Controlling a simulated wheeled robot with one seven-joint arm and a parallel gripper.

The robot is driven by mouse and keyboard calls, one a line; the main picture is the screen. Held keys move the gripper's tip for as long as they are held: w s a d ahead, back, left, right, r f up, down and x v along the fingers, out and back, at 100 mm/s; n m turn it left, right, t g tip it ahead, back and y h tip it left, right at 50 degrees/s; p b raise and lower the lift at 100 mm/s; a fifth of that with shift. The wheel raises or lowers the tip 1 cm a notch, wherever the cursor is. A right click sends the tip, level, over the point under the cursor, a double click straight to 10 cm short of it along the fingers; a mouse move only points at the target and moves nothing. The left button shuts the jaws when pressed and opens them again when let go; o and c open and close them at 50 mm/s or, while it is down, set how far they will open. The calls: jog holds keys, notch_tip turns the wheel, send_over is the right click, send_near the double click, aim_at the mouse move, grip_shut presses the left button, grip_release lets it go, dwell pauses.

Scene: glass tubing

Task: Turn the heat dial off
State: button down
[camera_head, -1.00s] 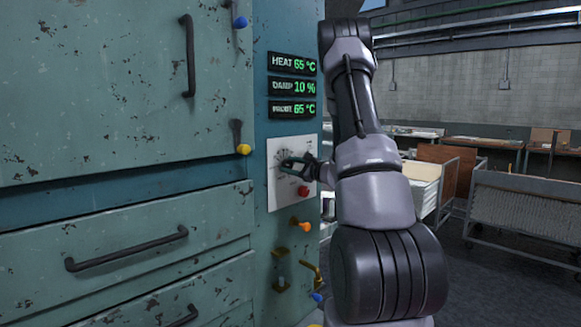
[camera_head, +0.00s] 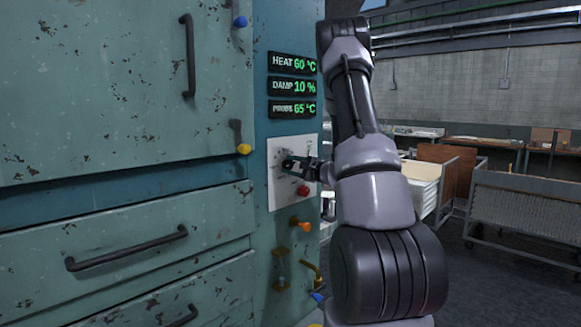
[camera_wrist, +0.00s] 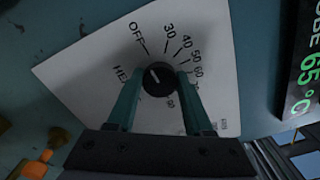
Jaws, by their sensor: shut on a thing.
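The heat dial (camera_wrist: 158,78) is a round black knob on a white panel (camera_wrist: 75,85) marked OFF, 30, 40, 50, 60 and higher. In the wrist view a pale pointer line shows on the knob; I cannot tell exactly which mark it meets. My gripper (camera_wrist: 157,82) is shut on the dial, one green finger on each side. In the head view my gripper (camera_head: 300,165) reaches the white panel (camera_head: 283,200) from the right, and the dial (camera_head: 288,164) is partly covered. The heat display (camera_head: 293,64) reads 60 °C.
A red button (camera_head: 303,190) sits just below the dial. Damp and probe displays (camera_head: 293,108) are above the panel. An orange knob (camera_head: 301,226) and brass valve (camera_head: 313,272) are lower.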

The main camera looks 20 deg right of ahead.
jog(key=shift+f, duration=0.1)
jog(key=shift+c, duration=1.4)
grip_release()
jog(key=v, duration=1)
jog(key=shift+s, duration=0.4)
jog(key=shift+d, duration=0.15)
